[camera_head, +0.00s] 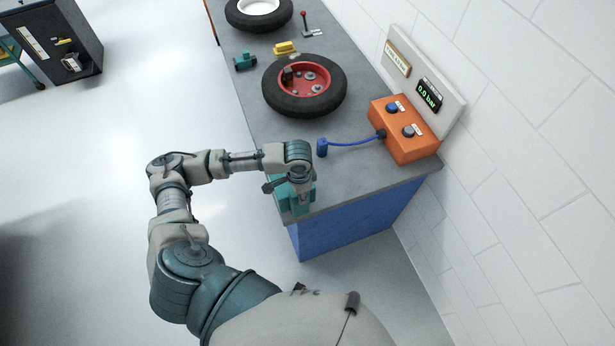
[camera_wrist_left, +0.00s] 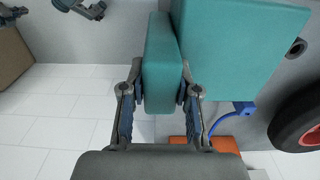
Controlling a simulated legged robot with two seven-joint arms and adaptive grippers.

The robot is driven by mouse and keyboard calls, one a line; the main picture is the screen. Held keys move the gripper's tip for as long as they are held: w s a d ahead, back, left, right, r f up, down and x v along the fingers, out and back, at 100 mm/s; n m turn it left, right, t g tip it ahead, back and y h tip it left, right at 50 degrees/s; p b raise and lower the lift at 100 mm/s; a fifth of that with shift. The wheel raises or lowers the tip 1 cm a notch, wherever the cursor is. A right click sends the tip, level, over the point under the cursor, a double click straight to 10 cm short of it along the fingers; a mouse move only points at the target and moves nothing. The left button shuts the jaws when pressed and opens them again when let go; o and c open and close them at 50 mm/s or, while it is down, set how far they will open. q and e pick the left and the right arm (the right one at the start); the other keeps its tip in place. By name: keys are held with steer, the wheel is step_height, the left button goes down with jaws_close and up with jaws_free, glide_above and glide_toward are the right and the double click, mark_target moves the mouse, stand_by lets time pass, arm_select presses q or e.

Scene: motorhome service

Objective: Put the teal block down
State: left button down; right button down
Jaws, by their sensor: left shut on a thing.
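The teal block (camera_head: 286,199) is at the near left corner of the grey counter, partly hidden by my left gripper (camera_head: 301,190). In the left wrist view, the fingers of my left gripper (camera_wrist_left: 160,80) are closed on both sides of an upright slab of the teal block (camera_wrist_left: 161,50). A wider teal part (camera_wrist_left: 240,45) sits right beside that slab. I cannot tell whether the block touches the counter top. My right gripper is not in view.
The counter (camera_head: 250,110) runs along the white wall. On it are an orange box (camera_head: 405,145) with a blue hose (camera_head: 352,143), a red-hubbed wheel (camera_head: 325,100), a yellow block (camera_head: 285,48), a small teal item (camera_head: 245,62) and a farther tyre (camera_head: 240,17).

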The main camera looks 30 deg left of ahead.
arm_select(q)
steer(key=w, duration=0.8)
steer(key=shift+w+a+f, duration=0.3)
steer(key=shift+f, duration=0.1)
steer(key=shift+s+f, duration=0.1)
steer(key=shift+f, duration=0.1)
steer(key=shift+a+f+p, duration=0.15)
steer(key=shift+a+f, duration=0.05)
steer(key=shift+f, duration=0.65)
steer(key=shift+a+f+p, duration=0.15)
steer(key=shift+f, duration=0.65)
steer(key=c, duration=0.9)
jaws_free()
steer(key=shift+c, duration=0.2)
steer(key=shift+o, duration=0.5)
steer(key=shift+d, duration=0.25)
